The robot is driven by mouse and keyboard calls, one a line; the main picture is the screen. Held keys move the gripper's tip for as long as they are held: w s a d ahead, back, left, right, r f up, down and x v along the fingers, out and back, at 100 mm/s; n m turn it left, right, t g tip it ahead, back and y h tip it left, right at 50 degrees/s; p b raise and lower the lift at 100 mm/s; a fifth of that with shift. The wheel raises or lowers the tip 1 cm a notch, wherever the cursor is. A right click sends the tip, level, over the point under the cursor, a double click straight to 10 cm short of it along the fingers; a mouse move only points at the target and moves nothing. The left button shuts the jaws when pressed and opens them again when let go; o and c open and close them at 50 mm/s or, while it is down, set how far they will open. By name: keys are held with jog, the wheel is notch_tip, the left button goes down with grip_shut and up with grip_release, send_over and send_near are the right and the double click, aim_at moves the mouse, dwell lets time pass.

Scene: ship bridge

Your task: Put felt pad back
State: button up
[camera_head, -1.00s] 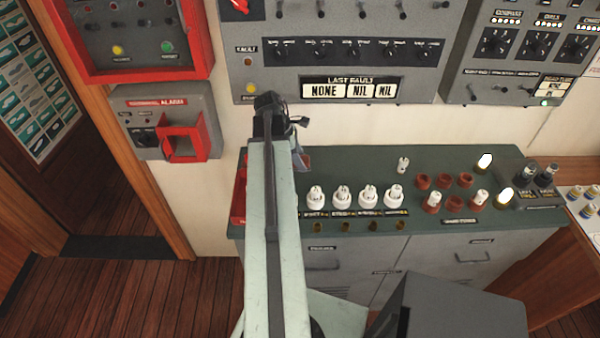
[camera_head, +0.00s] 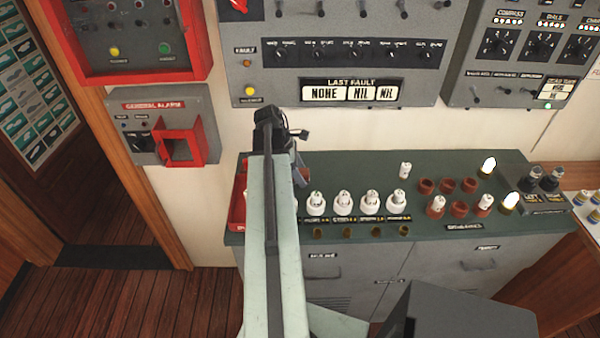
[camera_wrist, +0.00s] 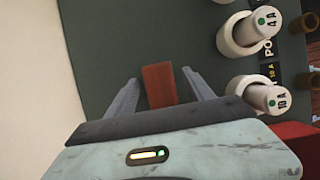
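A flat reddish-brown rectangular piece (camera_wrist: 160,86), which looks like the felt pad, is over the dark green counter top (camera_wrist: 110,35) in the wrist view. My gripper (camera_wrist: 160,76) is open, with one grey finger on each side of the piece. A narrow gap shows between the piece and each finger. I cannot tell whether the piece lies on the counter or how far below the fingertips it is. In the head view my gripper (camera_head: 299,172) is over the left part of the counter, its fingers mostly hidden by my arm. The pad is hidden there.
White fuse holders (camera_head: 343,203) stand in a row right of my gripper, with red-brown sockets (camera_head: 449,186) farther right. A red tray (camera_head: 237,200) is at the counter's left end. The wall and alarm box (camera_head: 165,130) stand behind and left.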

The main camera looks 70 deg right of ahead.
jog(key=shift+w+r+p, duration=0.1)
jog(key=shift+r+p, duration=0.45)
jog(key=p+v, duration=1)
jog(key=v, duration=0.1)
jog(key=shift+w+a, duration=0.1)
jog(key=shift+w, duration=0.05)
